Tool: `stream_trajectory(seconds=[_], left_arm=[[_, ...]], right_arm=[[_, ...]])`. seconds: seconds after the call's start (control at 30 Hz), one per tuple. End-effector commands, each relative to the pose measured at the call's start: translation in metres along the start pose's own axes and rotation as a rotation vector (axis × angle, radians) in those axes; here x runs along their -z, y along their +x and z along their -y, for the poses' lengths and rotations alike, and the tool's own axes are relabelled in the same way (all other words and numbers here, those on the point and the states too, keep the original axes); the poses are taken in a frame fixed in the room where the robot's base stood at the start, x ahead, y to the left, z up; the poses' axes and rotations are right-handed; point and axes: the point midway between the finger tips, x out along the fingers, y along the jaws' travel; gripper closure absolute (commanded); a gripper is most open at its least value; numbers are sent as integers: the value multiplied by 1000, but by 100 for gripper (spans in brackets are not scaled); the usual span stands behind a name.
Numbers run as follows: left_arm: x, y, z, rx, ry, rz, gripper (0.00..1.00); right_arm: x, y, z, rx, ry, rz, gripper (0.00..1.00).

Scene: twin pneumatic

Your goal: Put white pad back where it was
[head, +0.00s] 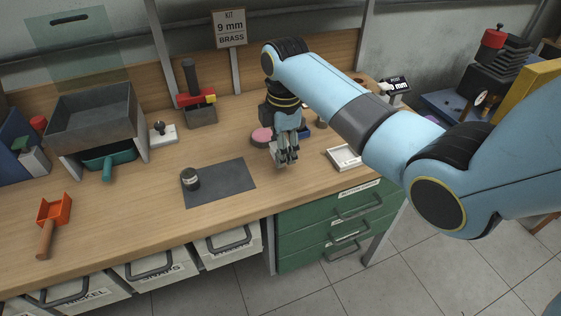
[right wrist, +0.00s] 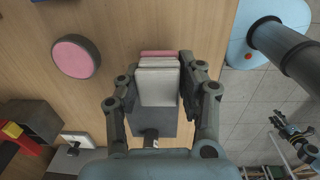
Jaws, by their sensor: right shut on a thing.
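My right gripper (head: 286,158) is low over the bench, to the right of the dark mat, with its fingers pointing down. In the right wrist view its fingers (right wrist: 160,80) are shut on a white pad (right wrist: 158,85). I cannot tell whether the pad is fully seated or raised.
A pink round pad (head: 262,136) lies just behind the gripper. A white shallow tray (head: 345,157) is to the right. A dark mat (head: 222,182) with a small dark jar (head: 190,179) lies to the left. The bench's front edge and green drawers (head: 330,222) are close below.

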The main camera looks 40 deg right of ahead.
Motion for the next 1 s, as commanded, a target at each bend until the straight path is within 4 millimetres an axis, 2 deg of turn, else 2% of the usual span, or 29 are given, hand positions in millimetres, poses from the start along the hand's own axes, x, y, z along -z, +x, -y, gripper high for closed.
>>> stream_trajectory(seconds=[0.3, 0.7, 0.73, 0.9, 1.0], left_arm=[[-3, 0, -8, -9, -3, 4, 60], [-3, 1, -11, -12, -5, 4, 60], [-3, 1, -10, -12, -5, 4, 60], [-3, 0, -8, -9, -4, 4, 60], [-3, 0, -8, -9, -4, 4, 60]], right_arm=[[1, 38, 1, 1, 0, 1, 97], [1, 45, 1, -1, 0, 1, 97], [1, 44, 1, -1, 0, 0, 58], [1, 44, 1, -1, 0, 1, 39], [1, 44, 1, -1, 0, 1, 39]])
